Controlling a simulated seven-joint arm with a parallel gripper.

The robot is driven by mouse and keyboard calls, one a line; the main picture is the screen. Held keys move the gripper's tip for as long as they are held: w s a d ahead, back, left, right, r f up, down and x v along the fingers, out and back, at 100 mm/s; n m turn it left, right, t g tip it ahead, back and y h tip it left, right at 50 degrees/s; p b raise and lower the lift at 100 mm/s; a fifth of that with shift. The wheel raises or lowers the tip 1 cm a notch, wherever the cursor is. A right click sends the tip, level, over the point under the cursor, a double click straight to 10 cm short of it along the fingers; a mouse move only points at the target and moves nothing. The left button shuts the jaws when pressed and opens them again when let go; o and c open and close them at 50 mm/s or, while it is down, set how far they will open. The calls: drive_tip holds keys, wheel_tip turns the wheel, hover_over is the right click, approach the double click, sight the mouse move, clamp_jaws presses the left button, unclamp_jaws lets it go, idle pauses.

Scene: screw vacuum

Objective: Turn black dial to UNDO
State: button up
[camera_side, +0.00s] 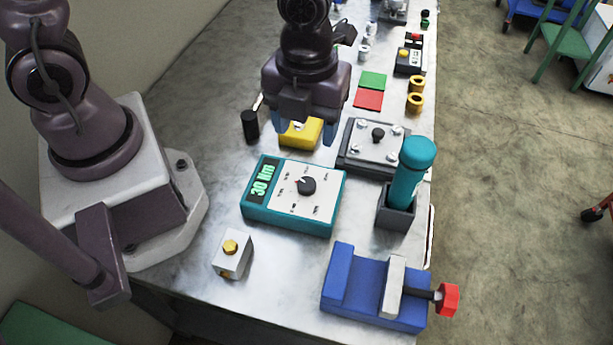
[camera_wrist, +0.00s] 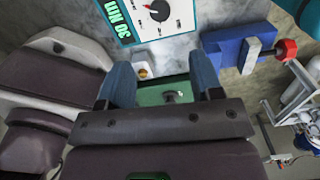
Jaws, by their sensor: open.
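The black dial (camera_side: 306,185) sits on the white face of a teal box (camera_side: 290,226) on the bench. A display on the box (camera_side: 263,180) reads 30 Nm. The small labels around the dial are too small to read, so I cannot tell which mark it points to. The dial also shows at the top of the wrist view (camera_wrist: 159,10), with red on it. My gripper (camera_side: 304,136) is open, pointing down beyond the box's far edge, apart from the dial. Its two blue fingers also show in the wrist view (camera_wrist: 163,78), with nothing gripped between them.
A yellow block (camera_side: 301,130) is close by my fingers. A teal-handled tool (camera_side: 409,175) stands in a dark holder right of the box. A bolted plate (camera_side: 368,150), a blue vise (camera_side: 350,286) and a grey block with a yellow bolt (camera_side: 234,259) surround it.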

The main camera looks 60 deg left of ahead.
sight(307, 184)
drive_tip(key=shift+m, duration=0.5)
wheel_tip(307, 184, down, 13)
drive_tip(key=c, duration=0.9)
